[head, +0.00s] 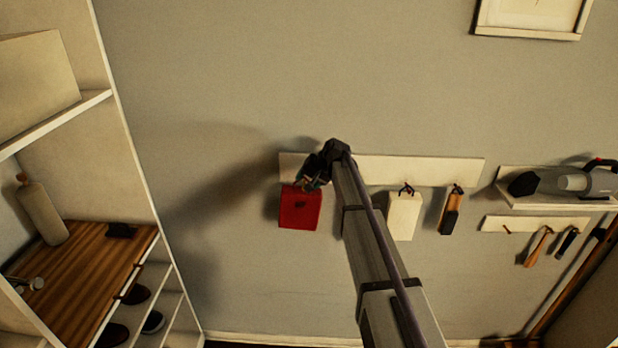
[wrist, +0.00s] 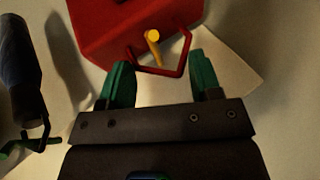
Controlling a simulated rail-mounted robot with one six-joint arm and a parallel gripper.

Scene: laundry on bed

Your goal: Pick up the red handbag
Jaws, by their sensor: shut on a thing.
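The red handbag (head: 300,213) hangs flat against the grey wall, just below a white wall board, in the head view. My gripper (head: 309,180) is at the top of the bag. In the wrist view the bag (wrist: 115,28) is at the top, with a thin red handle (wrist: 188,52) and a yellow peg (wrist: 153,40) within the handle loop. The two green fingertips of my gripper (wrist: 161,72) are on either side of the handle, shut on it. Exact finger contact is hard to see. The bag appears to be still at its peg.
The white board (head: 430,170) also carries a white bag (head: 404,216) and a dark brown item (head: 450,212) to the right. A shelf (head: 560,201) holds a handheld vacuum (head: 570,183). A cabinet with wooden shelf (head: 75,275) stands left. The wall below is clear.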

